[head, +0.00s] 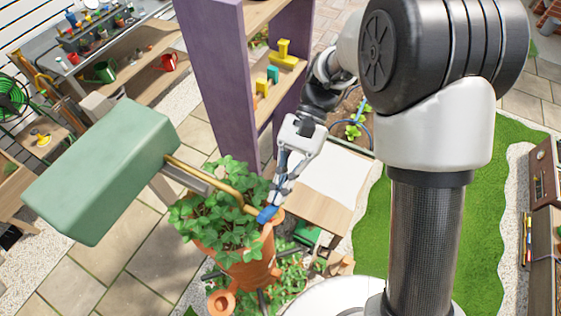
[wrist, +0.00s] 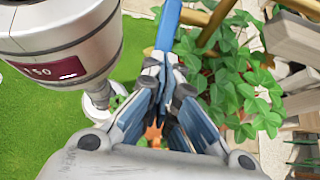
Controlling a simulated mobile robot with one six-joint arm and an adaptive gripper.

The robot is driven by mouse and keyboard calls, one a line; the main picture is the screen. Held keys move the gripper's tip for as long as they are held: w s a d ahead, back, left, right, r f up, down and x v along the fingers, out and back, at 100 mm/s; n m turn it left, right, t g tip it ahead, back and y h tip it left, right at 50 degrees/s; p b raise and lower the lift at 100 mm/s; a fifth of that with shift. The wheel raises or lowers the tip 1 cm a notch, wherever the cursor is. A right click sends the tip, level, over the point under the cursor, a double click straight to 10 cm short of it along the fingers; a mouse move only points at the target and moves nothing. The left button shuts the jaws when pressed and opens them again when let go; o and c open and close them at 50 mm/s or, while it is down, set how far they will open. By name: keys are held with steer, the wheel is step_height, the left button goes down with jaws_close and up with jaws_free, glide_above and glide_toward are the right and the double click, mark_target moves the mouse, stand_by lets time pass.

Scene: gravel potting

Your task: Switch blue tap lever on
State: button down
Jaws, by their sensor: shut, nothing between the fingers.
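The blue tap lever (head: 266,214) sits at the end of a brass pipe (head: 215,185) that comes out of a green box-shaped housing (head: 105,170), above a leafy potted plant. In the wrist view the lever (wrist: 168,25) is a blue bar running up from my fingertips, with the brass pipe (wrist: 217,22) to its right. My gripper (head: 275,203) reaches down to the lever. In the wrist view my gripper (wrist: 163,65) is shut, its fingertips at the lever's near end. I cannot tell whether they touch it. The lever is partly hidden by the fingers.
A terracotta pot (head: 245,265) with dense leaves (head: 222,205) stands under the pipe. A purple shelf (head: 215,75) rises behind, and a small wooden table (head: 325,190) stands to the right. A workbench (head: 95,45) is at the far left. Green turf (head: 385,245) lies at right.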

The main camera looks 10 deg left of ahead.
steer(key=shift+s+a+f+g, duration=0.1)
steer(key=shift+s+f+g, duration=0.2)
steer(key=shift+s+f, duration=0.65)
steer(key=shift+w+r+p, duration=0.25)
steer(key=shift+r+p, duration=0.6)
steer(key=shift+r, duration=0.05)
steer(key=v, duration=1.2)
steer(key=shift+s, duration=0.1)
